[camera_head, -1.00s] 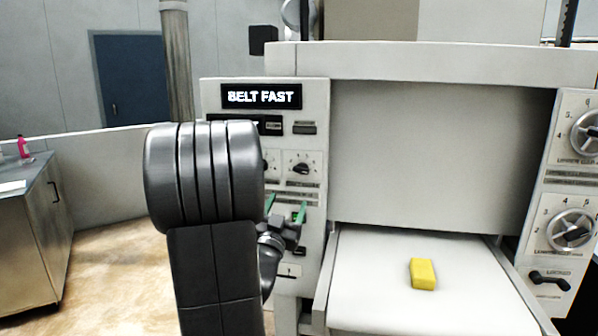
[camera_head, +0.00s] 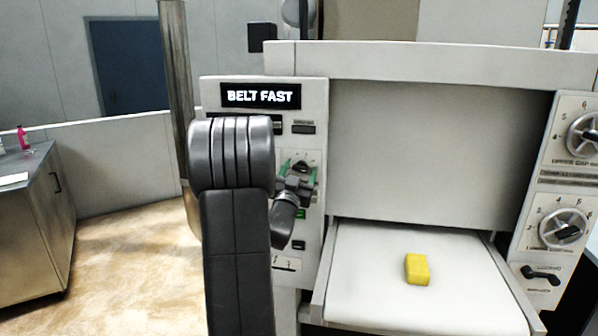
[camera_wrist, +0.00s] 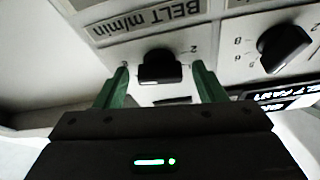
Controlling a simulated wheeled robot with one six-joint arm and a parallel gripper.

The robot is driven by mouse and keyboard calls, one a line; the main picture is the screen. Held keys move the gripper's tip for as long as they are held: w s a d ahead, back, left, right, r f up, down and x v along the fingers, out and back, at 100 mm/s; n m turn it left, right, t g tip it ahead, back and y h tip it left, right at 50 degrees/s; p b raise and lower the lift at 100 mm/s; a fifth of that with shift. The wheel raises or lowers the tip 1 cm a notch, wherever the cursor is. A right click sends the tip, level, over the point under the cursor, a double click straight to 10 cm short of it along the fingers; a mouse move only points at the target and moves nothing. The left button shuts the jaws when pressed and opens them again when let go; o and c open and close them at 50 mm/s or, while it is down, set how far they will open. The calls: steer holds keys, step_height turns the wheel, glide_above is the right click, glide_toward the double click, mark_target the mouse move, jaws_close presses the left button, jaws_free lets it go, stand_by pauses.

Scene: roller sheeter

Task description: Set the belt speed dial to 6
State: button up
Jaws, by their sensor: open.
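The belt dial (camera_wrist: 160,66), a black knob under a "BELT m/min" label, shows upside down in the wrist view. It also shows small in the head view (camera_head: 302,166), partly covered by my gripper. My gripper (camera_wrist: 160,74) is open, with one green finger on each side of the knob. I cannot tell whether the fingers touch it. My gripper (camera_head: 299,171) is in front of the control panel in the head view. A "2" shows beside the knob; its pointer setting is not readable. The display (camera_head: 261,96) reads "BELT FAST".
A second black knob (camera_wrist: 284,48) is close beside the belt dial in the wrist view. A yellow block (camera_head: 417,269) lies on the white belt (camera_head: 370,285). The right panel has large dials (camera_head: 563,229) and a lever (camera_head: 541,275). My arm hides part of the left panel.

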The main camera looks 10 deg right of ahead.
steer(key=c, duration=1)
steer(key=shift+f+b, duration=0.15)
steer(key=shift+b, duration=0.2)
steer(key=n+b, duration=0.2)
steer(key=shift+f+n+t+y+b, duration=0.2)
steer(key=shift+n+t+y+b, duration=0.1)
steer(key=shift+t+y+b, duration=0.1)
steer(key=shift+d+n+y+b, duration=0.1)
steer(key=shift+n+y+b, duration=0.5)
steer(key=shift+n+b, duration=0.55)
steer(key=n+y+b, duration=0.2)
steer(key=n+b, duration=0.1)
steer(key=shift+t, duration=0.4)
steer(key=shift+r+n+y+b, duration=0.25)
steer(key=shift+n+y+b, duration=0.45)
steer(key=shift+n+b, duration=0.7)
steer(key=shift+n, duration=0.55)
